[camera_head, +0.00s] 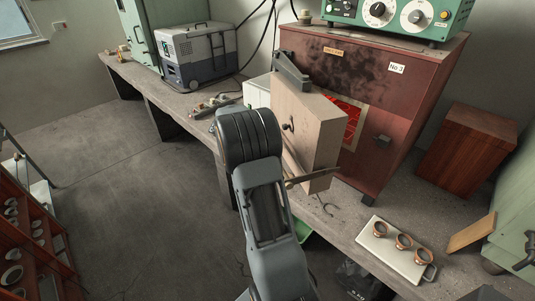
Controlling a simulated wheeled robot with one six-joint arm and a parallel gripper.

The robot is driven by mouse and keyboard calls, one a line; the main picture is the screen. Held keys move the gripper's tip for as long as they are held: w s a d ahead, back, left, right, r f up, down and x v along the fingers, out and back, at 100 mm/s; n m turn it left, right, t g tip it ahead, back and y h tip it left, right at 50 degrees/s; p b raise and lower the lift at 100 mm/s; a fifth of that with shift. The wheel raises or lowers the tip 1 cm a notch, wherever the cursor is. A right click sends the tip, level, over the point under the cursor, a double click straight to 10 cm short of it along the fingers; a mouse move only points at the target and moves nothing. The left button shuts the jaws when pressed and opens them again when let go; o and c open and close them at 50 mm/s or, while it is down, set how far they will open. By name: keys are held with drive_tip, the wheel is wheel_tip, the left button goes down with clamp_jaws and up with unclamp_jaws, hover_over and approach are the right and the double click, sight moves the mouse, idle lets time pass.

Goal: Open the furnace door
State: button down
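The furnace (425,95) is a red-brown metal box with a "No 3" label and a dark scorched front, standing on the bench. Its thick beige door (315,125) stands swung out from the front. A glowing red interior (353,118) shows in the gap beside the door. A grey hinge bracket or arm (290,72) sits at the door's top. My arm reaches up from the bottom and ends at the door's left side, covering part of it. My gripper is hidden behind my arm, so its fingers and any contact with the door cannot be seen.
A white tray (378,246) with three copper-coloured cups lies on the bench at right. A reddish wooden box (468,150) stands right of the furnace. A grey cooler (198,55) and tools (215,104) are at left. Open concrete floor (120,200) lies left.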

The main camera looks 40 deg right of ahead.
drive_tip(key=shift+w+r, duration=0.1)
drive_tip(key=shift+w, duration=0.1)
drive_tip(key=c, duration=0.9)
unclamp_jaws()
drive_tip(key=shift+a, duration=0.1)
drive_tip(key=shift+o, duration=0.2)
drive_tip(key=v, duration=1.3)
drive_tip(key=shift+w+a+b, duration=0.25)
drive_tip(key=shift+w+b, duration=0.05)
drive_tip(key=shift+r, duration=0.15)
